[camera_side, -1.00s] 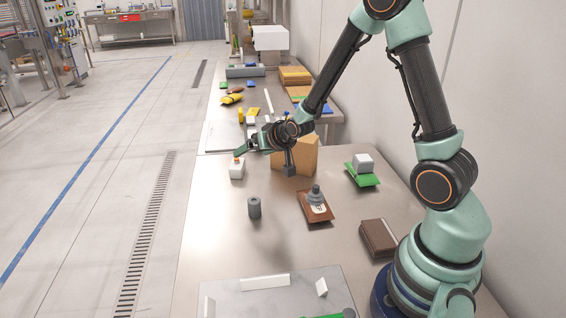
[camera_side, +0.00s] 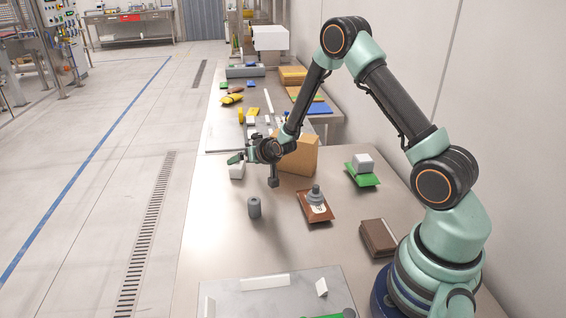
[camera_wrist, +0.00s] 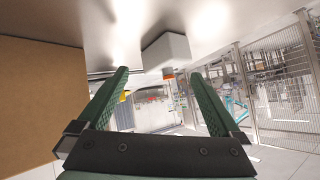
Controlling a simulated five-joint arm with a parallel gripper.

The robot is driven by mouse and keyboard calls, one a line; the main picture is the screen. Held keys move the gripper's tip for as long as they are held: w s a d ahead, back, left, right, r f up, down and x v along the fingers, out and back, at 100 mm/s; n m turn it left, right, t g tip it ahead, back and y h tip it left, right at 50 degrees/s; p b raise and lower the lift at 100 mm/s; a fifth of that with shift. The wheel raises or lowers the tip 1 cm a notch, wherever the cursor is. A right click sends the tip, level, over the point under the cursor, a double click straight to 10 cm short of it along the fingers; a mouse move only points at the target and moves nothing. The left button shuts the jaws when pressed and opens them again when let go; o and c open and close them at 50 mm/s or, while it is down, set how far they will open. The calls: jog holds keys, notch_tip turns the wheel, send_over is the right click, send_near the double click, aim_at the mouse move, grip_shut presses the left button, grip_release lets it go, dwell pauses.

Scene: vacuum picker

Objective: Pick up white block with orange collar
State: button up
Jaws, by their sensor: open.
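The white block (camera_side: 236,172) stands on the metal table near its left edge in the side view. Its orange collar is hidden there behind my gripper (camera_side: 236,158), which is at the block's top. In the wrist view the white block (camera_wrist: 167,48) appears at upper middle, with the orange collar (camera_wrist: 168,74) at its lower end, between the fingertips of my gripper (camera_wrist: 160,74). The green fingers are spread wide and hold nothing. I cannot tell whether a finger touches the block.
A cardboard box (camera_side: 299,155) stands close right of my gripper; its brown face (camera_wrist: 40,95) fills the wrist view's left. A grey cylinder (camera_side: 254,208), a brown board with a grey bottle (camera_side: 316,198), a white cube on green (camera_side: 363,162) and a brown wallet-like item (camera_side: 379,237) lie nearer.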

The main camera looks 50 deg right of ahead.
jog(key=shift+d+x, duration=0.1)
jog(key=shift+x, duration=1.1)
jog(key=shift+d+x, duration=0.15)
jog(key=shift+x, duration=1.05)
jog(key=shift+r, duration=0.1)
grip_shut()
